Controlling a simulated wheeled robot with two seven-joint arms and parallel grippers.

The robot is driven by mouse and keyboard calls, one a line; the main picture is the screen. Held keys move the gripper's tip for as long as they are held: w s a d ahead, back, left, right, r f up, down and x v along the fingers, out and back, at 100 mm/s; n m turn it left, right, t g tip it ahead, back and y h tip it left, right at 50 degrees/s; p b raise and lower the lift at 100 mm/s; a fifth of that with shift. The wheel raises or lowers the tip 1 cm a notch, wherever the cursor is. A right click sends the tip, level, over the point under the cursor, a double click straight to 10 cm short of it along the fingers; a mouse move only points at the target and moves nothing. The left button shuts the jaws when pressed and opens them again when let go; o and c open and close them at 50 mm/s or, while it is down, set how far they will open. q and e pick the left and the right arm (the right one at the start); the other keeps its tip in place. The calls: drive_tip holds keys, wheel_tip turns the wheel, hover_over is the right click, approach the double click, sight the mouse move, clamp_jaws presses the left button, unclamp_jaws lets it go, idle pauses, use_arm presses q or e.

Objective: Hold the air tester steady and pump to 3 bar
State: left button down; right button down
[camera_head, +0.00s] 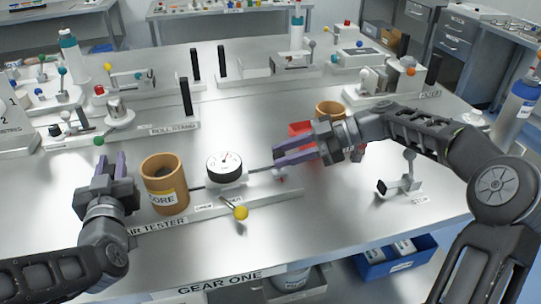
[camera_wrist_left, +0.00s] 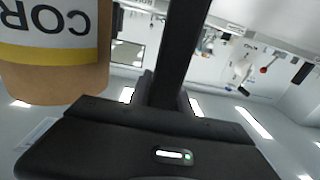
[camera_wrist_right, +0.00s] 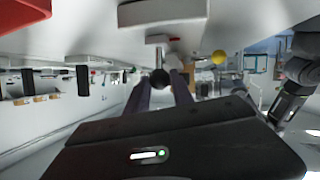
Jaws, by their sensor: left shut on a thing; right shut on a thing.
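The air tester stands on a labelled base plate (camera_head: 275,203) at the table's front, with a white dial gauge (camera_head: 224,168), a tan CORE cylinder (camera_head: 166,186) and a thin pump rod (camera_head: 258,170). The dial is too small to read. My left gripper (camera_head: 112,163) is left of the cylinder, shut on a dark upright post (camera_wrist_left: 182,50), mostly hidden by the fingers in the head view. My right gripper (camera_head: 277,163) is shut on the pump handle at the rod's right end; its black knob (camera_wrist_right: 160,79) shows between the fingers. The CORE cylinder also shows in the left wrist view (camera_wrist_left: 50,70).
A yellow ball-topped lever (camera_head: 240,212) sticks out in front of the gauge. A red bin (camera_head: 300,128) and a tan cup (camera_head: 331,110) are behind my right gripper. The roll stand (camera_head: 150,133) is behind the tester. A small clamp stand (camera_head: 400,184) is at right.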

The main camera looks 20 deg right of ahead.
drive_tip(key=c, duration=1.1)
unclamp_jaws()
drive_tip(key=shift+d+f, duration=0.1)
drive_tip(key=shift+v, duration=3.85)
